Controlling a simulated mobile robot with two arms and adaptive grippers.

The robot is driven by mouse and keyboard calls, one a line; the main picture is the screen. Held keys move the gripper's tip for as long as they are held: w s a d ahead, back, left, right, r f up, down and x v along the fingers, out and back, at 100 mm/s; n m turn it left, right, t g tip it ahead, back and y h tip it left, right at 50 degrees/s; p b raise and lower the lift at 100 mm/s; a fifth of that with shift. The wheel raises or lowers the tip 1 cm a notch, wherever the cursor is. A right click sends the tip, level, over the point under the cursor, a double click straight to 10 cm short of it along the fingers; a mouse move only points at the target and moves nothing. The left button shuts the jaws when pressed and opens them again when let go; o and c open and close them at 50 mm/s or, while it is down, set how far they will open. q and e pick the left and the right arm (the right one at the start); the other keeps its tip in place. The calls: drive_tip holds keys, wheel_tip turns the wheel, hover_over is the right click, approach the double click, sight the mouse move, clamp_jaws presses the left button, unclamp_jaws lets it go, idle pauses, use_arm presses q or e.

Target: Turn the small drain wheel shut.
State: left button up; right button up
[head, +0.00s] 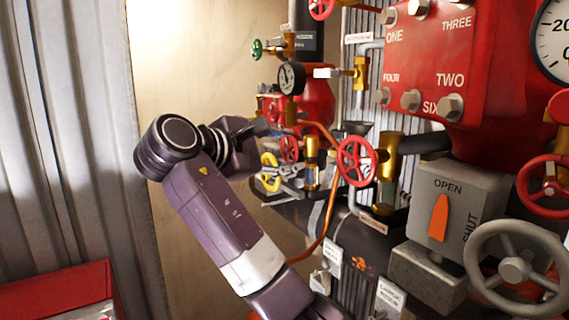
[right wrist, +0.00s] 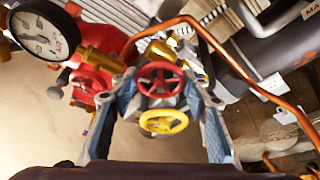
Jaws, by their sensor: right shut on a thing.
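A small red wheel (right wrist: 160,79) lies between the fingertips of my right gripper (right wrist: 162,88), which is shut on it. A yellow wheel (right wrist: 164,121) sits just below it in the right wrist view, also between the fingers. In the head view the small red wheel (head: 289,149) and the yellow wheel (head: 269,172) show near the middle, beside my right gripper (head: 282,160), whose fingers are partly hidden among the fittings. I cannot read a label that tells which wheel is the drain. My left gripper is not in view.
A larger red wheel (head: 357,161) on a brass valve stands to the right. A copper pipe (head: 329,205) curves close by. A pressure gauge (head: 291,78) is above. A grey box with an orange lever (head: 438,218) and a grey wheel (head: 515,268) are at right.

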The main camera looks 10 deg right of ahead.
drive_tip(key=shift+d+f+m+t+b, duration=0.15)
drive_tip(key=shift+m+t+b, duration=0.25)
drive_tip(key=shift+m+b, duration=0.55)
drive_tip(key=shift+r+m+b, duration=0.3)
drive_tip(key=shift+m+b, duration=0.15)
drive_tip(key=shift+b, duration=0.3)
drive_tip(key=shift+r, duration=0.1)
